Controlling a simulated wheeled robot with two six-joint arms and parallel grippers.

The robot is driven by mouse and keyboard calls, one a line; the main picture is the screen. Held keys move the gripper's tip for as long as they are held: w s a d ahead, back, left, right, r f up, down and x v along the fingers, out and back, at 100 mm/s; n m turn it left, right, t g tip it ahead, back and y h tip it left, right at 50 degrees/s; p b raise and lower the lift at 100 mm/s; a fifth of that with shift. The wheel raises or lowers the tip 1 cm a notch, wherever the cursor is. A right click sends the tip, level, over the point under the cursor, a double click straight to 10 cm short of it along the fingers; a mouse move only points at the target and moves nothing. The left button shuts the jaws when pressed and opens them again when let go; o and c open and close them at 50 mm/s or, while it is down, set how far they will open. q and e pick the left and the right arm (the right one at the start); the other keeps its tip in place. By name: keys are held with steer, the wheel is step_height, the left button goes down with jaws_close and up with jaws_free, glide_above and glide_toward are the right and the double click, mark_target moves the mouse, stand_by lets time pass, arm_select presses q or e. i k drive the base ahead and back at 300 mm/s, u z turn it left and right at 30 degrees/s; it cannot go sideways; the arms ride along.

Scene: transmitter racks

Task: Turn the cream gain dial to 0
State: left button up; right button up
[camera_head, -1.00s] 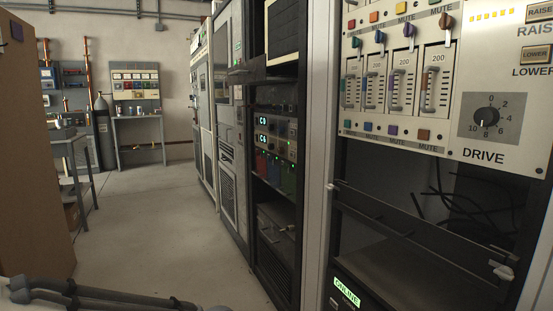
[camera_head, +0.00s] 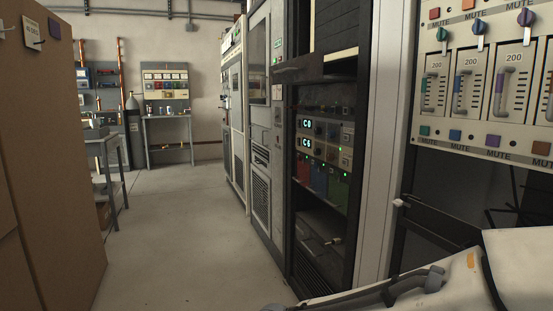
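I cannot make out a cream gain dial in this view. A cream panel (camera_head: 472,152) at the upper right carries several sliders with coloured knobs, scales marked 200 and MUTE buttons. The dark rack (camera_head: 322,250) left of it holds modules with lit displays reading C0 (camera_head: 306,121) and C6 (camera_head: 306,142); small knobs beside them are too small to tell apart. Part of my own arm crosses the bottom right, in front of the lower rack. Neither of my grippers shows.
Concrete floor (camera_head: 175,245) runs clear down the aisle. A tall brown cabinet (camera_head: 52,160) closes off the left side, with a grey table (camera_head: 108,160) beyond it. Grey cabinets (camera_head: 235,120) line the right. A workbench (camera_head: 167,120) and gas cylinder (camera_head: 134,130) stand at the back wall.

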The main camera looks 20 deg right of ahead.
mark_target(329, 157)
steer(key=u, duration=0.05)
steer(key=i, duration=1.05)
steer(key=z, duration=0.55)
